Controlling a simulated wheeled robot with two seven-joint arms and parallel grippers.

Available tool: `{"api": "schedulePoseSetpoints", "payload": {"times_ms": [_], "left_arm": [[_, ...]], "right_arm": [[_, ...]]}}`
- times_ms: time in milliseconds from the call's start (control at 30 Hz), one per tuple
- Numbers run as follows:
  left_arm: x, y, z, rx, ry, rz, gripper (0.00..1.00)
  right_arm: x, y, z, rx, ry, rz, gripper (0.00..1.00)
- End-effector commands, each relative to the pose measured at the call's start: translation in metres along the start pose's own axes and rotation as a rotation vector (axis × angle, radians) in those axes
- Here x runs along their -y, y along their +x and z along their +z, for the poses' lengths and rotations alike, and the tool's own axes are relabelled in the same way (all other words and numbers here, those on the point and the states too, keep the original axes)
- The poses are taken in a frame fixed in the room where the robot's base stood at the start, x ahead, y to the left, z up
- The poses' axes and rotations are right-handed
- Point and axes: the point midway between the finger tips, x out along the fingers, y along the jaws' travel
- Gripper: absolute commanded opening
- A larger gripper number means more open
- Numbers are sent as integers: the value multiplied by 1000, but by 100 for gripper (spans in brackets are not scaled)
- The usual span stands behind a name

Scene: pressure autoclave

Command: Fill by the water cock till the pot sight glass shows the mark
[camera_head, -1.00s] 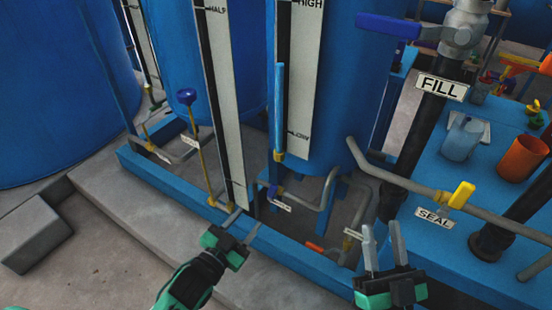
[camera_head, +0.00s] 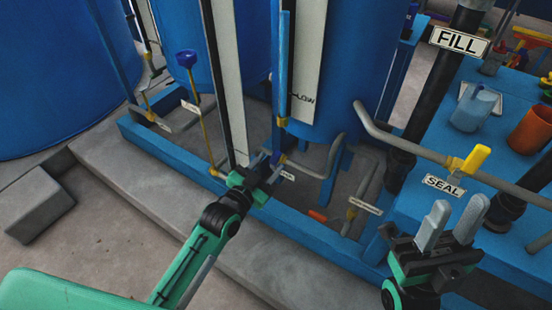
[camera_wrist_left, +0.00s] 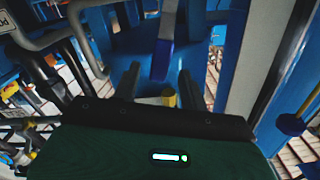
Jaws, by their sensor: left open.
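The sight glass (camera_head: 284,70) is a thin upright tube with a light blue column beside a white scale (camera_head: 307,60). The column's top stands above the LOW mark; the HIGH mark is out of view. My left gripper (camera_head: 268,165) is open at the small valve under the tube. In the left wrist view, a blue handle (camera_wrist_left: 164,50) shows between its spread fingers (camera_wrist_left: 158,85), with a yellow part (camera_wrist_left: 168,97) below. I cannot tell whether they touch. The nearby tag (camera_head: 287,175) is unreadable. My right gripper (camera_head: 456,208) is open and empty, before the bench.
A pipe with a yellow-handled valve (camera_head: 476,159) and a SEAL sign (camera_head: 444,186) crosses at right. A FILL sign (camera_head: 459,41) hangs on a black pipe. An orange-handled valve (camera_head: 317,215) sits low. A blue frame rail (camera_head: 300,240) edges the tanks. The left floor is clear apart from a grey block (camera_head: 37,203).

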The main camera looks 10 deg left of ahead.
Motion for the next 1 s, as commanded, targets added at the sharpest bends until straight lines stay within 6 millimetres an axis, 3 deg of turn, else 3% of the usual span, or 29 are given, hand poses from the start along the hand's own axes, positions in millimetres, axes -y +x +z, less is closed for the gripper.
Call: {"api": "schedulePoseSetpoints", "payload": {"times_ms": [100, 300, 667, 733, 900, 1000], "left_arm": [[0, 19, 1, -2, -1, 0, 44], [0, 38, 1, 0, -1, 0, 44], [0, 43, 0, 0, 0, 0, 44], [0, 43, 0, 0, 0, 0, 36], [0, 43, 0, 0, 0, 0, 2], [0, 43, 0, 0, 0, 0, 0]], "right_arm": [[0, 0, -5, -47, -5, -6, 36], [0, 2, -5, -57, -5, -8, 36], [0, 4, -5, -61, -4, -10, 36], [0, 4, -5, -61, -4, -10, 36], [0, 4, -5, -61, -4, -10, 36], [0, 4, -5, -60, -4, -10, 36]]}}
